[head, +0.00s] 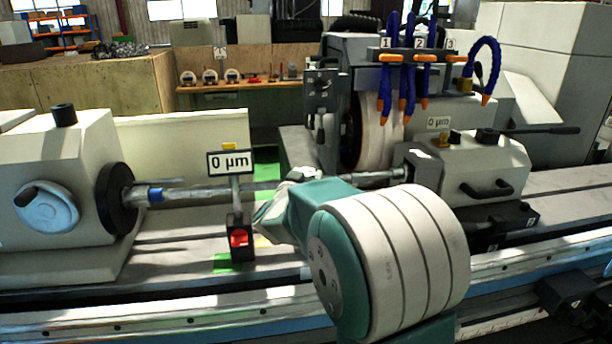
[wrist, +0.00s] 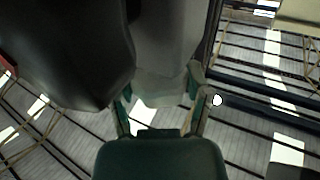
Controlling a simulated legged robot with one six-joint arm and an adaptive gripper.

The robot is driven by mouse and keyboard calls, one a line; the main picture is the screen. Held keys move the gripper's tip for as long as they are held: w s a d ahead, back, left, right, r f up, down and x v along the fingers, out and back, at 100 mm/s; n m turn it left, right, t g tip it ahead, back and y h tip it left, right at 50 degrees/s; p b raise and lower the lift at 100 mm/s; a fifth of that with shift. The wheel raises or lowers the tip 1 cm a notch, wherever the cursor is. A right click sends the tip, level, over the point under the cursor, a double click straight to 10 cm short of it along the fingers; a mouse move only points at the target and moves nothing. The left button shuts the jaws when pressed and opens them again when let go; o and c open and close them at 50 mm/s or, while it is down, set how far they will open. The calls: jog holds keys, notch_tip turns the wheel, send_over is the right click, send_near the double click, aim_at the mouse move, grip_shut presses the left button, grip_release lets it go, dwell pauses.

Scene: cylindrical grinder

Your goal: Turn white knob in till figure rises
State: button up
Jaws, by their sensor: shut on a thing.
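My gripper (wrist: 160,98) is shut on a pale grey part (wrist: 168,90) between its fingers in the wrist view. I cannot tell whether this part is the white knob. A small round white spot (wrist: 217,100) shows just right of the right finger, apart from the grip. In the head view my arm covers most of the gripper, near the middle of the long workpiece bar (head: 200,193). One figure display (head: 230,162) reads 0 µm above a black gauge stand (head: 240,236) with a red part.
The headstock (head: 72,150) stands at left and the tailstock (head: 480,165) at right. The grinding wheel (head: 378,135) is behind, with blue coolant hoses (head: 408,60) above it. The machine bed runs along the front. Dark bulky shapes fill the wrist view's upper left.

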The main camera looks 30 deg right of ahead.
jog(key=shift+a+m+g+h, duration=0.1)
jog(key=shift+m+g+h, duration=0.2)
jog(key=shift+g, duration=0.1)
jog(key=m+g+h, duration=0.2)
jog(key=g, duration=0.1)
jog(key=shift+w, duration=0.1)
jog(key=shift+m+g+h, duration=1.2)
jog(key=shift+m+g, duration=0.8)
jog(key=shift+g, duration=0.6)
jog(key=shift+r, duration=0.1)
jog(key=o, duration=1.2)
jog(key=shift+c, duration=0.2)
jog(key=shift+a, duration=0.15)
jog(key=v, duration=1.1)
jog(key=shift+a, duration=0.45)
